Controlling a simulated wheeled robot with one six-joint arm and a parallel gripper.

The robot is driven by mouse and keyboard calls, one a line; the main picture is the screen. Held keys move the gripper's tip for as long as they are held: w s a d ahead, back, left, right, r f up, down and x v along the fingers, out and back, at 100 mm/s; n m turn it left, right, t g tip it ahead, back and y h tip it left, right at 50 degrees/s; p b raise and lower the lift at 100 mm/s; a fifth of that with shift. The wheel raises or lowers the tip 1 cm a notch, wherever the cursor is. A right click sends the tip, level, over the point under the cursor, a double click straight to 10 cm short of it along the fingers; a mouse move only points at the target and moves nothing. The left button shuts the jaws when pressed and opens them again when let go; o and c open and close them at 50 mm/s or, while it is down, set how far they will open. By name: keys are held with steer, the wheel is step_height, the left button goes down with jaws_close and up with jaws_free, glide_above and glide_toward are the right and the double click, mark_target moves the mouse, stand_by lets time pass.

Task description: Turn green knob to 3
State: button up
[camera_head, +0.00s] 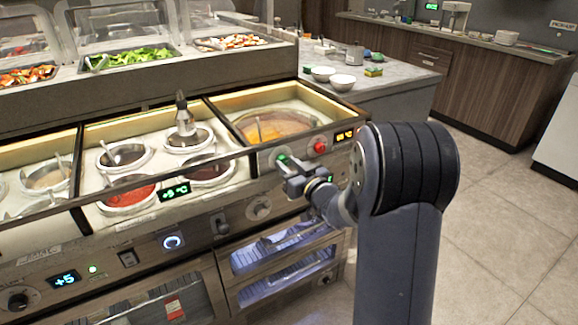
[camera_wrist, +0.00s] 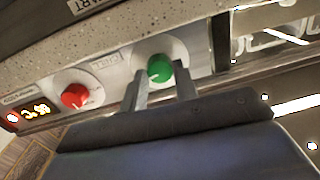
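The green knob (camera_wrist: 159,67) sits on a pale round dial on the counter's front panel. In the wrist view it lies between the tips of my gripper (camera_wrist: 162,80), whose two fingers are apart, one on each side. I cannot tell whether the fingers touch it. In the head view the green knob (camera_head: 281,158) shows just past my gripper (camera_head: 289,170), partly hidden by it. Faint marks surround the knob, but I cannot read its setting.
A red knob (camera_head: 320,146) sits beside the green one, with a lit orange display (camera_head: 345,135) next to it. Wells with sauces and a soup well (camera_head: 272,125) lie behind the panel. Open floor (camera_head: 500,210) is at the right.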

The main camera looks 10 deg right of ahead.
steer(key=c, duration=0.5)
steer(key=shift+n+b, duration=0.3)
steer(key=shift+b, duration=0.05)
steer(key=n+b, duration=0.2)
steer(key=shift+f+b, duration=0.15)
steer(key=shift+b, duration=0.15)
steer(key=n+b, duration=0.2)
steer(key=n, duration=0.1)
steer(key=n+b, duration=0.5)
steer(key=n, duration=0.1)
steer(key=shift+h, duration=0.3)
steer(key=shift+a+n+b, duration=0.1)
steer(key=shift+n+b, duration=1.2)
steer(key=shift+n, duration=0.6)
steer(key=shift+r, duration=0.2)
